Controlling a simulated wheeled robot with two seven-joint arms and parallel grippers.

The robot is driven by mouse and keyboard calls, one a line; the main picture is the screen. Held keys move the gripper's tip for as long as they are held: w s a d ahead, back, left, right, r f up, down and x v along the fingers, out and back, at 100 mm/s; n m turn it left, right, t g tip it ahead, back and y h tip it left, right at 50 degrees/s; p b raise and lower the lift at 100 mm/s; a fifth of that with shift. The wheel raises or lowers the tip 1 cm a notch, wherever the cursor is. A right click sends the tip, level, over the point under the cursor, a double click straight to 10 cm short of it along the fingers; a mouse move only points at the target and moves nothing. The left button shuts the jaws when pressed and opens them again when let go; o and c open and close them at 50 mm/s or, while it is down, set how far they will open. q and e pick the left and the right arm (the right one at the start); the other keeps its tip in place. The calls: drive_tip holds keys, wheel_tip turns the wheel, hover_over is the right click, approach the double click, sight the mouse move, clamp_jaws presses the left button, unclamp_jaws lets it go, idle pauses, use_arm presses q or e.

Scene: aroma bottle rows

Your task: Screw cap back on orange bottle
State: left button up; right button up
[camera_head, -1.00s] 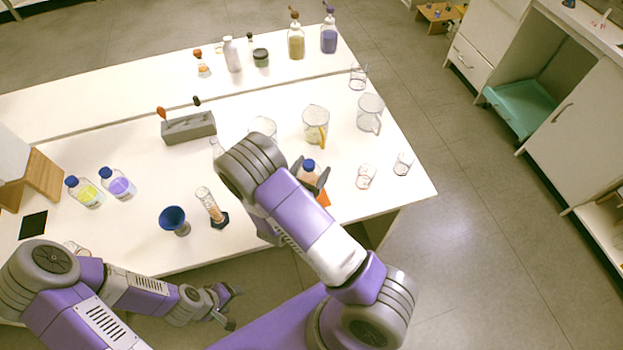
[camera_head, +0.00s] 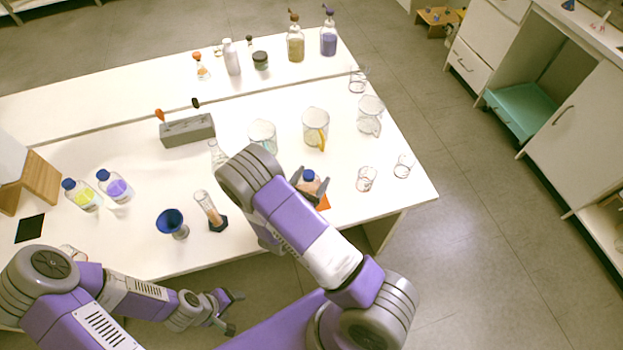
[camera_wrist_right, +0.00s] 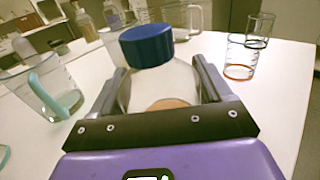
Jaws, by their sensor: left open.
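The orange bottle (camera_head: 310,186) stands upright near the right front of the table, with an orange patch (camera_head: 323,203) beside it. Its blue cap (camera_head: 309,174) sits on top of its neck; the cap (camera_wrist_right: 147,45) looks close to level in the right wrist view, but I cannot tell how tight it is. My right gripper (camera_head: 311,180) is around the bottle, one finger on each side, and looks spread open. In the right wrist view the bottle (camera_wrist_right: 165,85) stands between the fingers. My left gripper (camera_head: 234,312) is open and empty, off the table's front edge.
Beakers (camera_head: 315,128) stand behind the bottle and small glasses (camera_head: 366,179) to its right. A blue funnel (camera_head: 171,221) and a measuring cylinder (camera_head: 209,210) stand left of my right arm. Two blue-capped bottles (camera_head: 116,186) and a grey rack (camera_head: 187,130) are farther left.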

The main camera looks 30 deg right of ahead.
drive_tip(key=o, duration=0.4)
drive_tip(key=shift+r, duration=0.1)
drive_tip(key=shift+s+a+r, duration=0.1)
drive_tip(key=shift+a, duration=0.15)
drive_tip(key=p+v, duration=0.1)
drive_tip(key=v, duration=1)
drive_tip(key=shift+s+a, duration=0.15)
drive_tip(key=shift+a, duration=0.05)
